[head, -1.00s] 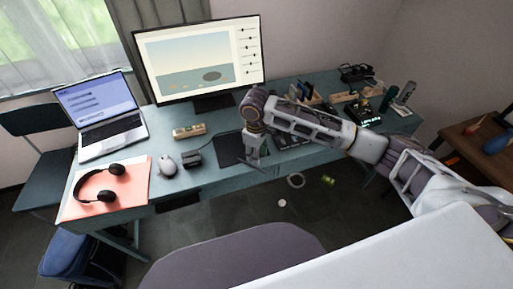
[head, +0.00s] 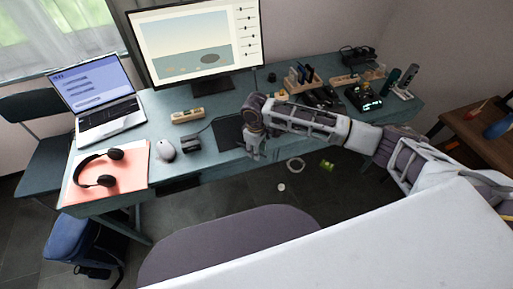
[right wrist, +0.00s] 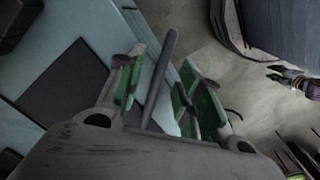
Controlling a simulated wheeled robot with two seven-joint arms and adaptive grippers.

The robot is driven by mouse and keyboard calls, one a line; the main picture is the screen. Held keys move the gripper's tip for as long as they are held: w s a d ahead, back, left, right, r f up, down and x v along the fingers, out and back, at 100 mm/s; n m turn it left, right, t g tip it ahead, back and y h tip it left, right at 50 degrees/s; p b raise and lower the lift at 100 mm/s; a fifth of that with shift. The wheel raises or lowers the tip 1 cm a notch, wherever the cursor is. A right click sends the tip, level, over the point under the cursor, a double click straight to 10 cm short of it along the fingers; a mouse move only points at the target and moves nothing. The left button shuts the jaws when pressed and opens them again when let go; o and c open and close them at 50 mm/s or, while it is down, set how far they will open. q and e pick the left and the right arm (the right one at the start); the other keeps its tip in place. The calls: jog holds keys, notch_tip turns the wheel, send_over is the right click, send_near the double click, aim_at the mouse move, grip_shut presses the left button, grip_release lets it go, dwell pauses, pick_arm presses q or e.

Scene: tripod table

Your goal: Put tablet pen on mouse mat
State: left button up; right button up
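A dark, flat rectangular pad, seemingly the mouse mat (head: 228,132), lies near the front edge of the desk. It also shows at the left in the right wrist view (right wrist: 65,82). My right gripper (head: 254,155) is just right of this pad, pointing down near the desk's front edge. In the right wrist view, its green-padded fingers (right wrist: 162,82) are apart, with a thin grey stick, seemingly the tablet pen (right wrist: 170,48), between them. I see gaps on both sides of the pen. The pen cannot be made out in the head view.
On the desk (head: 195,169) stand a monitor (head: 195,45), a laptop (head: 100,105), a mouse (head: 165,150) and headphones (head: 100,168) on a pink sheet (head: 133,165). A pen holder (head: 300,80) and several small devices crowd the right. A chair back (head: 225,240) is in front.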

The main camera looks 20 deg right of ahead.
jog(key=shift+c, duration=0.4)
grip_shut()
jog(key=shift+w, duration=0.15)
